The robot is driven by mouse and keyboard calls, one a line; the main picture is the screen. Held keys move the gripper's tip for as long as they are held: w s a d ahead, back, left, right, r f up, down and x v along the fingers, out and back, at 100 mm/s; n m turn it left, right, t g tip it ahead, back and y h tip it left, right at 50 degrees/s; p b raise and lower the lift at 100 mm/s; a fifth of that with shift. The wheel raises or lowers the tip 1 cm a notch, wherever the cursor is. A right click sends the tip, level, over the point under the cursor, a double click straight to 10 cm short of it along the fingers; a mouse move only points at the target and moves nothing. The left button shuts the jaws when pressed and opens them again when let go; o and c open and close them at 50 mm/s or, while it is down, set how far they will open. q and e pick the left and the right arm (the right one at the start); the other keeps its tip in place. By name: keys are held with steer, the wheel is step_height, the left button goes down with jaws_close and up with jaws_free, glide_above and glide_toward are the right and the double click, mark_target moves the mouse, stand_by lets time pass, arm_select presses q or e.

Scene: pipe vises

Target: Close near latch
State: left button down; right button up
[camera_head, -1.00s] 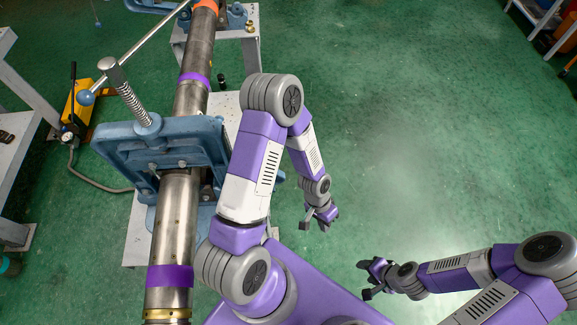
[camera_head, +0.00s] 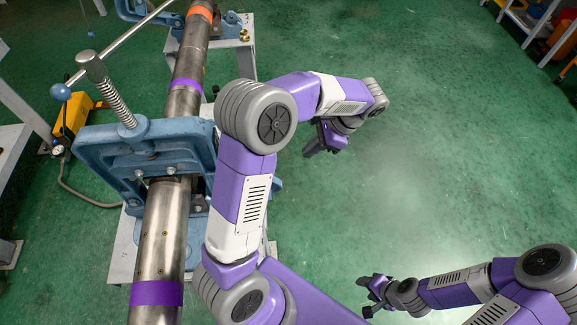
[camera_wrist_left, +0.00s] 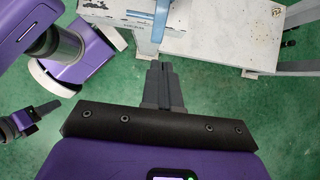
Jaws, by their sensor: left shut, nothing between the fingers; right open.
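The near pipe vise (camera_head: 145,150) is a blue frame around a steel pipe (camera_head: 163,230), with a threaded screw on top. A small blue piece (camera_head: 277,185) sticks out at its right side, partly behind my left arm; I cannot tell whether it is the latch or how it stands. My left gripper (camera_head: 309,153) is shut and empty, in the air right of the vise. In the left wrist view its fingers (camera_wrist_left: 160,66) are together, below a blue bar (camera_wrist_left: 162,18) at the stand's edge, apart from it. My right gripper (camera_head: 362,295) is open over the floor at lower right.
A second blue vise (camera_head: 140,10) holds the same pipe at the far end. The near vise's pale stand (camera_head: 125,250) also shows in the left wrist view (camera_wrist_left: 215,45). A yellow pump (camera_head: 75,115) sits at left.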

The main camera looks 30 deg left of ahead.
mark_target(274, 178)
arm_select(q)
steer(key=b+x, duration=0.1)
steer(key=x, duration=0.3)
steer(key=b+x, duration=0.1)
steer(key=x, duration=0.3)
steer(key=b+x, duration=0.2)
steer(key=x, duration=0.3)
steer(key=shift+s+a+r, duration=0.25)
steer(key=shift+s+a, duration=0.05)
steer(key=shift+s+a+f, duration=0.15)
steer(key=shift+a, duration=0.05)
